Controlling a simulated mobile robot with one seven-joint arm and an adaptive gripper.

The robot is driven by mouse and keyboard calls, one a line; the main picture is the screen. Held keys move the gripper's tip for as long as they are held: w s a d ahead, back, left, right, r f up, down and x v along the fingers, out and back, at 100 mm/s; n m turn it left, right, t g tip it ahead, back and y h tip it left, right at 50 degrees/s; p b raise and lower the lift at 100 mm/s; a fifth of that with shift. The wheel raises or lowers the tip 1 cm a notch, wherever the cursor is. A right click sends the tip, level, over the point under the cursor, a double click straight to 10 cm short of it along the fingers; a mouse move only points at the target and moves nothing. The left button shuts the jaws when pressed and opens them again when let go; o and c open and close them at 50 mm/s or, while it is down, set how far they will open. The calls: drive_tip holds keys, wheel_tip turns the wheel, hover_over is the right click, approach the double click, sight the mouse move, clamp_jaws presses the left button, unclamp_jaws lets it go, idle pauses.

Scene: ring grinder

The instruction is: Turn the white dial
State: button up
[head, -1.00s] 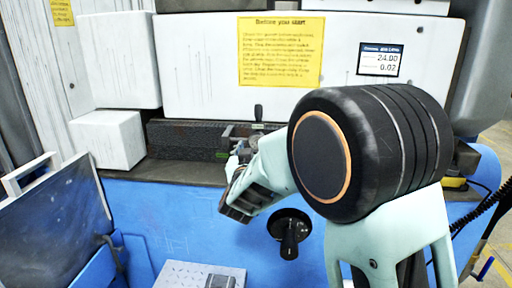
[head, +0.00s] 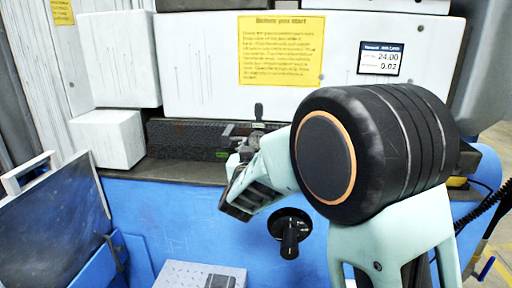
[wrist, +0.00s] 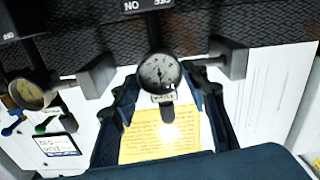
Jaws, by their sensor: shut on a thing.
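The white dial (wrist: 158,73) is a small round face with a pale grey rim and dark markings. It sits in the middle of the wrist view, which looks upside down onto the machine's front. The dark fingers of my gripper (wrist: 162,86) stand on both sides of it, and the jaws are closed on it. The exact contact is hard to see. In the head view my gripper (head: 241,158) is in front of the dark textured strip, and my arm partly hides this spot. The dial cannot be made out clearly there.
A second round dial (wrist: 27,94) shows at the left of the wrist view. A black knob (head: 290,232) is on the blue front below my gripper. A yellow notice (head: 281,50) and a small display (head: 381,58) are on the white panel. A white block (head: 106,139) juts out at left.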

drive_tip(key=m+b, duration=0.4)
drive_tip(key=shift+d+f+b, duration=0.1)
drive_tip(key=shift+f+b, duration=0.15)
drive_tip(key=shift+b, duration=0.15)
drive_tip(key=shift+r+m+b, duration=0.15)
drive_tip(key=shift+m+b, duration=1.55)
drive_tip(key=shift+m, duration=0.5)
drive_tip(key=o, duration=1.2)
drive_tip(key=shift+c, duration=0.2)
drive_tip(key=shift+s, duration=0.1)
drive_tip(key=s, duration=1.1)
drive_tip(key=shift+s+a, duration=0.2)
drive_tip(key=shift+s, duration=0.2)
